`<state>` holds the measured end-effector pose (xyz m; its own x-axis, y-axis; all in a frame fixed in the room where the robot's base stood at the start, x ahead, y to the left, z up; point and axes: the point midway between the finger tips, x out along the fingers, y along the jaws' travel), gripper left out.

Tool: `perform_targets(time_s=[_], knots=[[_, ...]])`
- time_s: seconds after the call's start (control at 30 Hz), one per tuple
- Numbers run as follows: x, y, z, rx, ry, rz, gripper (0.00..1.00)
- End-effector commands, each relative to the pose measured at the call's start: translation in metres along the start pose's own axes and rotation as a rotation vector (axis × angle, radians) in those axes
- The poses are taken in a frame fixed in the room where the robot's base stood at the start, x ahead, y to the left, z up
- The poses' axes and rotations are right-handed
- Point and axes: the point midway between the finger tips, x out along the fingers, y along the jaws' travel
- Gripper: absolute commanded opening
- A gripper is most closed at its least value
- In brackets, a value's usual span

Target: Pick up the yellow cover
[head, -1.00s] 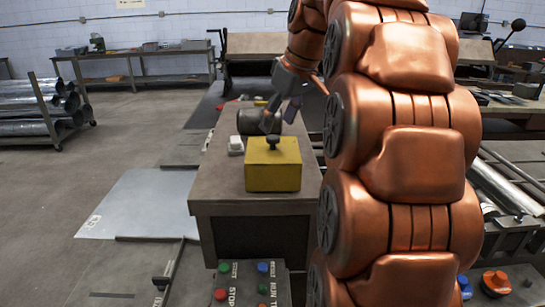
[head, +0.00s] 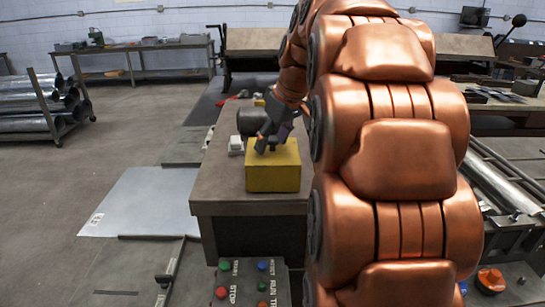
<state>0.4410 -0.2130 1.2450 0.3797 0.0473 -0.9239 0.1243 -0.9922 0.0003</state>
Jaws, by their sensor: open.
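The yellow cover (head: 273,174) is a box-like block on the near end of the grey-brown bench. My gripper (head: 267,144) is open and is over the top of the cover, with its fingers pointing down. The dark knob on the cover's top is hidden behind the fingers. I cannot tell whether the fingers touch the knob or the cover.
A control panel (head: 246,284) with coloured buttons is in front. A metal sheet (head: 140,203) lies on the floor at left. My arm hides the right side.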

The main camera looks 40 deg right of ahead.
Motion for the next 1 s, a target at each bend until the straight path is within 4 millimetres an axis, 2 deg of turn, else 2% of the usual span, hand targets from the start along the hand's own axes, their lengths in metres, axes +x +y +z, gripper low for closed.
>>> perform_targets(time_s=[0.17, 0.77, 1.0], knots=[[0.0003, 0.0001, -0.0001, 0.0, 0.0, 0.0, 0.61], [0.0013, -0.0001, 0.0006, 0.0, -0.002, -0.002, 0.0], [0.002, -0.0003, 0.001, 0.0, -0.004, -0.003, 0.0]])
